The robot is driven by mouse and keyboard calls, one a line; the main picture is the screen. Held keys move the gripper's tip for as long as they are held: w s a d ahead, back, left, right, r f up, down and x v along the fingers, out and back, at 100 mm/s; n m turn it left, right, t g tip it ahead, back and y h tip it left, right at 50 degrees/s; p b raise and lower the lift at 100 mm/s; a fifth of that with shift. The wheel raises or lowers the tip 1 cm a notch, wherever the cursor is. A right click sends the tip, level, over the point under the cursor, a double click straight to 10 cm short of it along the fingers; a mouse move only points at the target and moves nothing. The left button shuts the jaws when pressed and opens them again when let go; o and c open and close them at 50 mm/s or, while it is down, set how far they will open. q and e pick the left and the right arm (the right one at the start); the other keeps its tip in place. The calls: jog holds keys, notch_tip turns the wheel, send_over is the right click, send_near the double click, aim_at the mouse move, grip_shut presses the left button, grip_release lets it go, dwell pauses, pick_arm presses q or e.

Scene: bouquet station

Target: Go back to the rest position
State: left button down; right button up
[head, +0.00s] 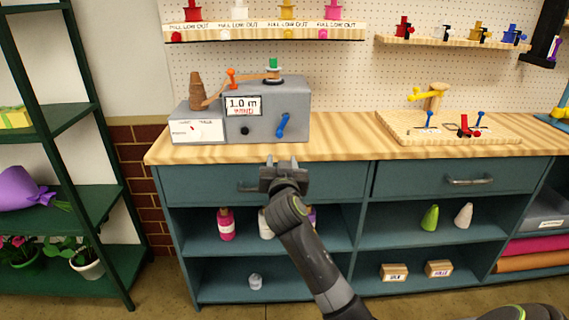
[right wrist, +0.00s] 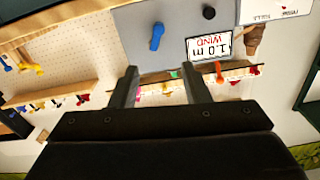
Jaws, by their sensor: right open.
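My right gripper (head: 281,161) is in front of the workbench, near its front edge and over the left drawer in the head view. Its two fingers stand apart, and nothing shows between them in the right wrist view (right wrist: 160,82). The grey winding machine (head: 275,110) stands on the bench beyond the gripper. It has a blue lever (head: 282,125) and a "1.0 m" display (head: 243,105). In the right wrist view the machine appears upside down, with the blue lever (right wrist: 157,36) past the fingertips. My left gripper is not in view.
The wooden bench top (head: 345,145) is clear between the machine and a wooden board (head: 395,135) with small levers. Below are drawers and open shelves with bottles, cones and boxes. A green shelf rack (head: 107,190) stands at left. Peg shelves (head: 265,33) hang above.

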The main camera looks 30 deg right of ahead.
notch_tip(320, 180, down, 20)
jog(key=s+n+g+y+p, duration=0.1)
jog(key=n+g+y+p, duration=0.1)
jog(key=n+g+y, duration=0.1)
jog(key=s+f+n+g+y+p, duration=0.1)
jog(key=s+f+g, duration=0.2)
jog(key=s+f, duration=0.6)
jog(key=s+f+n+g+y+p, duration=0.15)
jog(key=s+f, duration=0.35)
jog(key=f, duration=0.8)
jog(key=s+f+g+p, duration=0.1)
jog(key=s+f+g, duration=0.1)
jog(key=s+f, duration=0.45)
jog(key=s+f+g+p, duration=0.15)
jog(key=s+f, duration=0.25)
jog(key=s, duration=0.5)
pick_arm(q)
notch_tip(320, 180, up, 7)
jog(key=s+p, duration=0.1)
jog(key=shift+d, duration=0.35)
pick_arm(e)
jog(key=s+a+f+g+y, duration=0.1)
jog(key=s+f+g, duration=0.1)
jog(key=s, duration=1.1)
jog(key=s+a+f+g, duration=0.2)
jog(key=s+f, duration=0.2)
jog(key=s, duration=0.9)
jog(key=shift+a+f+n+y, duration=0.2)
jog(key=shift+f+n+y, duration=0.1)
jog(key=shift+n+y, duration=0.05)
